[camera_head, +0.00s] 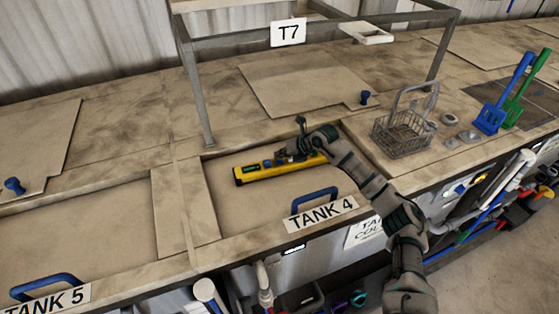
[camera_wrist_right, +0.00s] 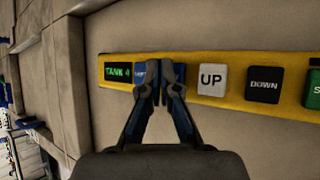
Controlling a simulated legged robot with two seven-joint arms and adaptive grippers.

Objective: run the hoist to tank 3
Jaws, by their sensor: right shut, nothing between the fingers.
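The yellow hoist pendant (camera_head: 260,173) lies over the lid of tank 4 (camera_head: 240,207) in the head view. In the right wrist view the pendant (camera_wrist_right: 238,101) fills the upper part. Its dark display (camera_wrist_right: 118,73) shows green text that appears to read TANK 4. Beside it are a blue button (camera_wrist_right: 140,70), a white UP button (camera_wrist_right: 212,79), a black DOWN button (camera_wrist_right: 263,85) and a green one cut off at the edge. My right gripper (camera_head: 285,157) is shut and empty, its fingertips in front of the blue button. Contact cannot be told. My left gripper is out of view.
A grey metal frame with a T7 sign (camera_head: 288,32) stands behind the pendant. A wire basket (camera_head: 405,133) stands to the right, with blue (camera_head: 490,119) and green scoops beyond. Blue lid handles (camera_head: 313,199) stick up at the front. The tank 5 lid (camera_head: 85,235) is bare.

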